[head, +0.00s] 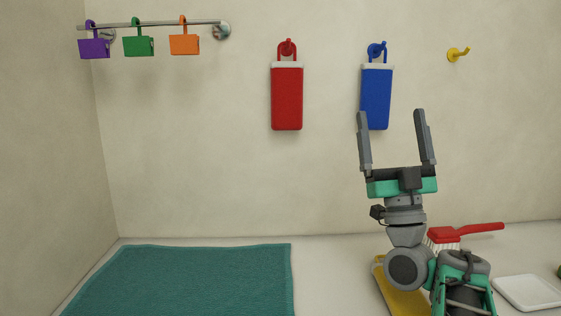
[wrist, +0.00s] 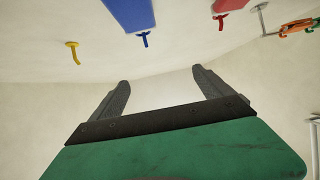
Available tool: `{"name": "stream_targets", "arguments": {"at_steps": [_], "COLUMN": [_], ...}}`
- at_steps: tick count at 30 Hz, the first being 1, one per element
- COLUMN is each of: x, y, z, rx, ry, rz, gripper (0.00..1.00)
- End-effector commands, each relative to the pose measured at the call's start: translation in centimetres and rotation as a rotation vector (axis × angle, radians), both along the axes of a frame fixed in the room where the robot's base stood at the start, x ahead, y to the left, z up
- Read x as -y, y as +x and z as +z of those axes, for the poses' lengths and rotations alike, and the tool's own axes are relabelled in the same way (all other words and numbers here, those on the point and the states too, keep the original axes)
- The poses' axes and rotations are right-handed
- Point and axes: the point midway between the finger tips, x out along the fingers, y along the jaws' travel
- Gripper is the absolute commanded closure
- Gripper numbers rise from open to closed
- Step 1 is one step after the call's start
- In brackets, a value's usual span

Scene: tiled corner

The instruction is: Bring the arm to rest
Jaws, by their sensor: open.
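My gripper (head: 392,140) points upward in the head view, with its two grey fingers spread wide apart and nothing between them. In the wrist view my gripper (wrist: 160,95) also shows open and empty, with bare wall beyond the fingers. My arm rises from the lower right and hides part of the counter.
A teal mat (head: 190,280), red brush (head: 465,232), yellow object (head: 402,299) and white tray (head: 528,292) lie below.

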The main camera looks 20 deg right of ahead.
Motion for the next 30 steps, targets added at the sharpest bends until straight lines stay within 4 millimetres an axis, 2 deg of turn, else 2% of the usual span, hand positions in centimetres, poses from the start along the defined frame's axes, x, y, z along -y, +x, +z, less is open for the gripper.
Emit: {"name": "stream_targets", "arguments": {"at_steps": [1, 3, 6, 10, 14, 17, 20, 23, 25, 27, 30], "x": [-1.8, -5.0, -9.9, -13.7, -15.1, -16.0, -17.2, -18.5, -19.7, -20.6, -21.4], "y": [1.3, 4.2, 8.6, 11.6, 11.5, 11.3, 10.5, 7.8, 3.6, -0.4, -5.2], "z": [2.4, 4.5, 6.2, 5.5, 3.8, 1.3, -0.9, -3.7, -7.9, -10.6, -13.0], "rx": [-0.051, -0.181, -0.437, -0.773, -1.085, -1.297, -1.492, -1.715, -1.921, -2.090, -2.272], "ry": [-0.035, -0.102, -0.198, -0.263, -0.256, -0.156, -0.016, 0.134, 0.197, 0.236, 0.277], "rz": [0.011, 0.026, 0.035, 0.021, -0.004, 0.039, 0.086, 0.103, 0.108, 0.101, 0.081], "gripper": [0.10, 0.10, 0.10, 0.10, 0.10, 0.10, 0.10, 0.10, 0.10, 0.10, 0.10]}}
